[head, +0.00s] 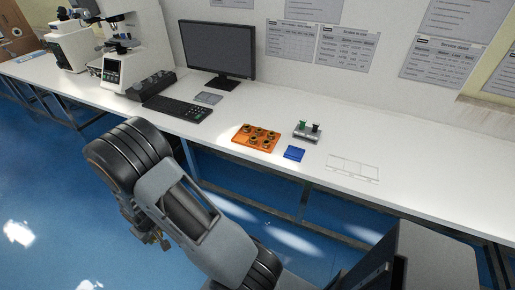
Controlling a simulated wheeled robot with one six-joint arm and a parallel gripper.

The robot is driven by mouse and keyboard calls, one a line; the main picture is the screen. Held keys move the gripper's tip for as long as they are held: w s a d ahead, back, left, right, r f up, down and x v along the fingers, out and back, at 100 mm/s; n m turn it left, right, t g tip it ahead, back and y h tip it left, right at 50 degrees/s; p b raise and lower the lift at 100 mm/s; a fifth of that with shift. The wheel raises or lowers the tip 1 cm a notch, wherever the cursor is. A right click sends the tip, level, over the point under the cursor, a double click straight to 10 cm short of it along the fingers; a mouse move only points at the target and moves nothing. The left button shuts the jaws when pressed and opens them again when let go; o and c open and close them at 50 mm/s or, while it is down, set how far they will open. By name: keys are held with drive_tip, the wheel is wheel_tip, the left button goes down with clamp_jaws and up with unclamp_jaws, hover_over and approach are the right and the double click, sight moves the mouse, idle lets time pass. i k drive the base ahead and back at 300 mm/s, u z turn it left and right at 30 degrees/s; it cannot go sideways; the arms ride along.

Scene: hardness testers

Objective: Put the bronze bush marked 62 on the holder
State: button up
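An orange tray (238,144) lies on the white bench and holds several small round dark and bronze-coloured pieces. They are too small here for any mark, such as 62, to be read. Right of the tray stands a small grey stand (308,137) with two upright posts, one green and one dark. It may be the holder, but I cannot be sure. My gripper (150,235) seems to be at the lower left, in front of the bench and over the blue floor, well away from the tray. My own arm partly hides it, and its fingers cannot be made out.
A blue block (293,153) lies just right of the tray. A white outlined rectangle (353,169) is farther right. A keyboard (178,109), a monitor (217,50) and tester machines (125,60) stand to the left. The bench's right part is clear.

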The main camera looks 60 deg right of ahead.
sight(295, 152)
drive_tip(key=i, duration=0.85)
drive_tip(key=z, duration=1.8)
